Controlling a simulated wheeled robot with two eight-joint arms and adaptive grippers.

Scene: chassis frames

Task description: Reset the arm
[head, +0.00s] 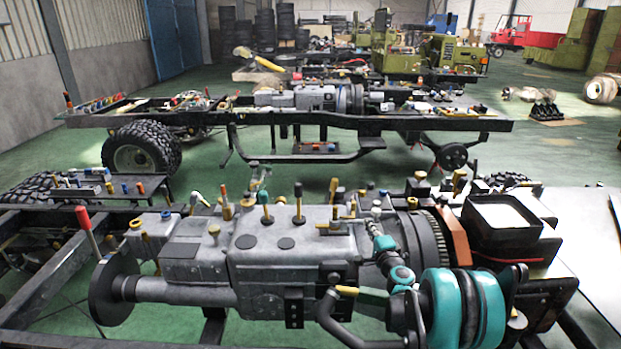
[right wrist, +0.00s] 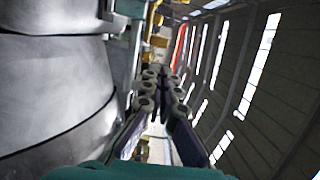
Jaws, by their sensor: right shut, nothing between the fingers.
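My right arm comes in from the lower right, with teal and dark links. Its gripper (head: 375,214) is small in the head view, just above the right part of the grey gearbox (head: 300,250). Whether it touches the gearbox or the parts on it cannot be told. In the right wrist view the two jointed fingers of my right gripper (right wrist: 165,72) run close together, shut and empty. A large grey rounded surface (right wrist: 50,75) fills the left of that view, beside the fingers. My left gripper is not in view.
The gearbox sits in a black chassis frame, with a red-handled lever (head: 85,225) at left and a black open box (head: 502,218) at right. A second chassis (head: 290,118) stands behind.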

